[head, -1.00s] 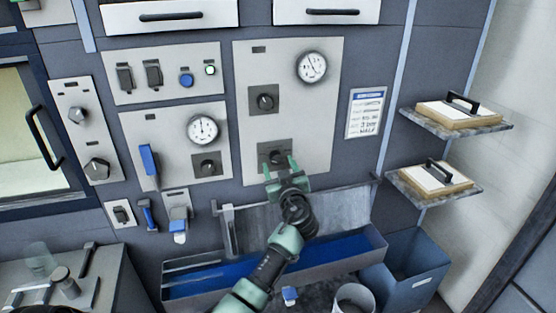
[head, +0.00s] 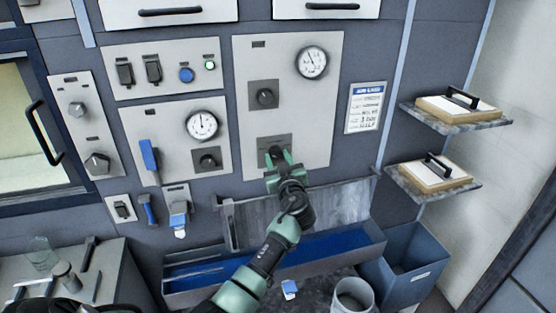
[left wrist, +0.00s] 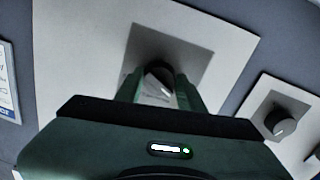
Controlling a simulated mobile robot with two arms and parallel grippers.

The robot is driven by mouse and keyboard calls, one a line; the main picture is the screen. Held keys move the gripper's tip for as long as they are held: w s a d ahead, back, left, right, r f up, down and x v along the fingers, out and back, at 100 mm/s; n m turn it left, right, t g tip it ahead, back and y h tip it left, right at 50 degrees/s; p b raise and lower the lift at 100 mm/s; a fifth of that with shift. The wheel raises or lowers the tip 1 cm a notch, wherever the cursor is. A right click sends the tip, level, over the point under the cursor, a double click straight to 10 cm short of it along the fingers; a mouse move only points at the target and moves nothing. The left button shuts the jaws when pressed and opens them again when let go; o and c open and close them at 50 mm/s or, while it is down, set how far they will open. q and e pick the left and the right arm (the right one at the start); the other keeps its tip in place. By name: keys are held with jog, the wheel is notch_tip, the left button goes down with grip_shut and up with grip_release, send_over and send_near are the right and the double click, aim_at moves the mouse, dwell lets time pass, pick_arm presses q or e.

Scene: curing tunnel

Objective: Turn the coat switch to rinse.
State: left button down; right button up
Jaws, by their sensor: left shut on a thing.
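The coat switch (head: 276,153) is a dark rotary knob on a grey square plate, low on the tall light panel (head: 318,125). Its lettering is too small to read. My left gripper (head: 278,159) reaches it from below and is shut on it. In the left wrist view the knob (left wrist: 160,78) sits between the two green fingers of the left gripper (left wrist: 157,88), with a pale pointer line on its face. The fingers and palm hide part of it. My right gripper is not in view.
A similar knob (head: 264,95) and a gauge (head: 311,62) are higher on the same panel. Another knob (head: 207,159) and a blue lever (head: 149,158) are to the left. A blue-lined trough (head: 340,245) lies below, and a blue bin (head: 410,270) stands at right.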

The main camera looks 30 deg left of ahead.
pick_arm(q)
jog(key=m+b, duration=0.1)
jog(key=m, duration=0.1)
jog(key=shift+f+m, duration=0.1)
jog(key=shift+m, duration=0.2)
jog(key=m, duration=0.2)
jog(key=shift+m, duration=0.4)
jog(key=m, duration=0.2)
jog(key=shift+m+g, duration=0.3)
jog(key=shift+g, duration=0.1)
jog(key=m, duration=0.3)
jog(key=shift+r, duration=0.2)
jog(key=m+p, duration=0.1)
jog(key=m, duration=0.2)
jog(key=shift+r+m+g, duration=0.1)
jog(key=shift+m+g, duration=0.2)
jog(key=shift+m, duration=0.1)
jog(key=m+p, duration=0.1)
jog(key=m, duration=0.2)
jog(key=shift+r+p, duration=0.1)
jog(key=shift+p, duration=0.3)
jog(key=m+p, duration=0.1)
jog(key=m, duration=0.2)
jog(key=shift+m+p, duration=0.3)
jog(key=shift+m, duration=0.1)
jog(key=shift+m+y+p, duration=0.4)
jog(key=shift+m+p, duration=0.4)
jog(key=shift+m, duration=1)
